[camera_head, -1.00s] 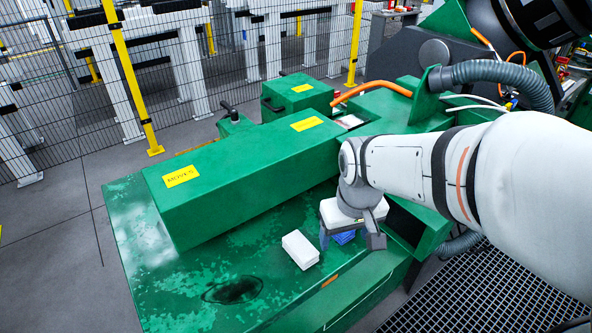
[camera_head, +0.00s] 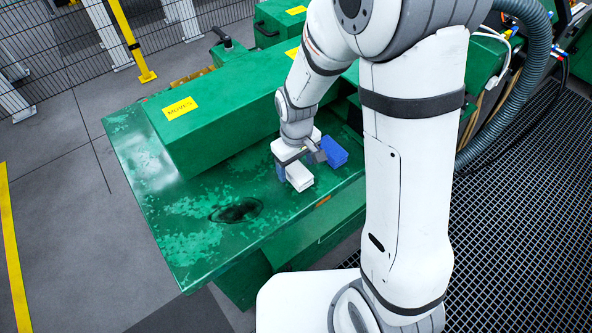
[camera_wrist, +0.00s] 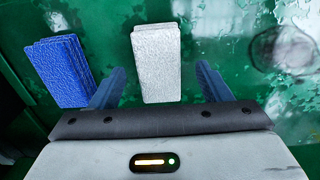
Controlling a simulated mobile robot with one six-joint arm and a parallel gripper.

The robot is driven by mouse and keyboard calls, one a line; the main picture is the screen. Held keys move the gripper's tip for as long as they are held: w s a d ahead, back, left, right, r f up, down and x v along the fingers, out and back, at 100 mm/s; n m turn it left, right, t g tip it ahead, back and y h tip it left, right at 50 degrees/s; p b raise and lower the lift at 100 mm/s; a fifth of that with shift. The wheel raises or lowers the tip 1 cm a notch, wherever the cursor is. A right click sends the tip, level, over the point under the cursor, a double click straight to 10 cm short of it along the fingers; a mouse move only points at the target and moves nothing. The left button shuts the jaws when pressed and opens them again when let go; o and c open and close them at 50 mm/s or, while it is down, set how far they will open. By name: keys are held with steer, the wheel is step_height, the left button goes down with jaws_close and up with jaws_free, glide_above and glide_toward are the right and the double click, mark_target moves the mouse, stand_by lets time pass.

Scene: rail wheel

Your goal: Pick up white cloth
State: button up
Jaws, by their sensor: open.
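The white cloth (camera_head: 299,178) is a folded, stacked pad lying on the green machine surface. It also shows in the wrist view (camera_wrist: 157,62), with its lower end between the fingers. The blue cloth stack (camera_head: 333,152) lies just beside it, on the left in the wrist view (camera_wrist: 62,72). My gripper (camera_head: 299,165) is over the white cloth, fingers pointing down. In the wrist view my gripper (camera_wrist: 160,88) has its two blue fingers wide apart, one on each side of the white cloth, with gaps to it. How far the fingertips are above the surface is hard to tell.
The green machine table (camera_head: 185,235) has worn paint and a dark oily patch (camera_head: 236,211). A long green block with a yellow "MOVES" label (camera_head: 180,108) rises behind the cloths. A grey hose (camera_head: 520,95) and floor grating (camera_head: 520,210) are at right.

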mark_target(296, 170)
steer(key=shift+f, duration=1.3)
steer(key=shift+c, duration=0.3)
steer(key=c, duration=1)
step_height(296, 170, up, 10)
steer(key=shift+r+b, duration=0.1)
steer(key=shift+b, duration=0.25)
